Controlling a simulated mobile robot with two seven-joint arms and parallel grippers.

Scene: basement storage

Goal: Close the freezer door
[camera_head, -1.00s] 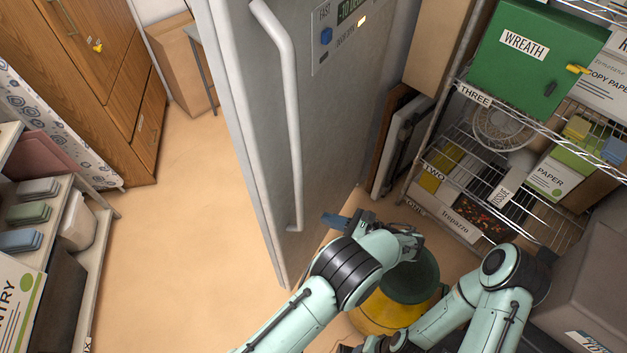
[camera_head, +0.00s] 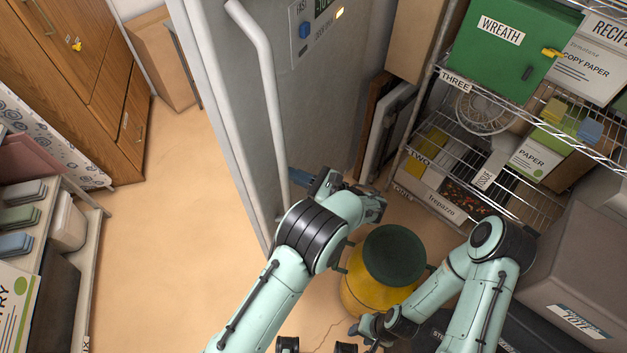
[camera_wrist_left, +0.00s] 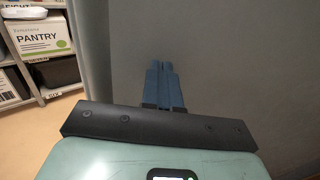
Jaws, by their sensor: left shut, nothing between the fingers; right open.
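The grey freezer door (camera_head: 340,95) stands upright in the head view, with a long pale handle (camera_head: 263,90) and a control panel on its face. The opening behind it is hidden, so I cannot tell how far it is ajar. My left gripper (camera_head: 305,182) is shut and empty at the lower part of the door face, right of the handle. In the left wrist view its blue fingers (camera_wrist_left: 164,85) point at the grey panel; contact is unclear. My right gripper (camera_head: 362,330) is low at the bottom, apart from the door, open, partly hidden.
A yellow bin with a dark green lid (camera_head: 393,256) stands between my arms. A wire shelf (camera_head: 480,160) with boxes is at right, a grey box (camera_head: 590,260) below it. The floor (camera_head: 170,240) left of the door is clear, between a wooden cabinet (camera_head: 110,100) and a shelf unit.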

